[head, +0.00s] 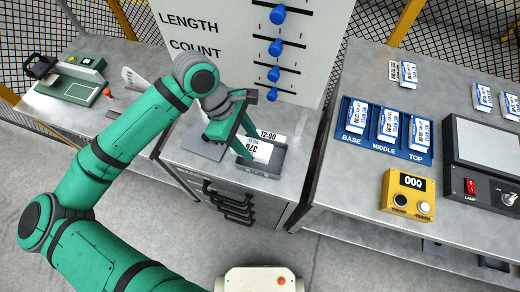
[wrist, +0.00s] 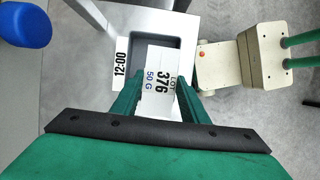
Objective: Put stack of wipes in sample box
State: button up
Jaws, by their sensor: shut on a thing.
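The stack of wipes is white with a printed label reading 376; it shows in the head view (head: 262,152) and the wrist view (wrist: 158,82). My gripper (head: 248,153) is shut on it, with green fingers on both sides in the wrist view (wrist: 160,90). The sample box is a low, open grey tray (head: 277,162) on the metal cabinet top, and its dark inside shows in the wrist view (wrist: 152,42). The stack overlaps the box opening in both views. I cannot tell whether it touches the box floor. A white 12:00 tag (head: 272,135) is beside the opening.
A white board with blue sliders (head: 276,48) stands behind the cabinet (head: 215,172). A side table right holds a blue labelled tray (head: 370,146), a yellow counter (head: 408,192) and a lamp panel (head: 487,150). A green device (head: 75,85) sits on the left bench.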

aim_at(257, 144)
jog(key=d+f, duration=0.2)
jog(key=f, duration=0.1)
jog(key=shift+w+d+f, duration=0.1)
jog(key=shift+w+d, duration=0.2)
jog(key=shift+d, duration=0.1)
jog(key=shift+w+f, duration=0.1)
jog(key=shift+f, duration=1.6)
jog(key=o, duration=1.1)
jog(key=shift+f, duration=0.1)
jog(key=v, duration=1.2)
jog(key=shift+d, duration=0.15)
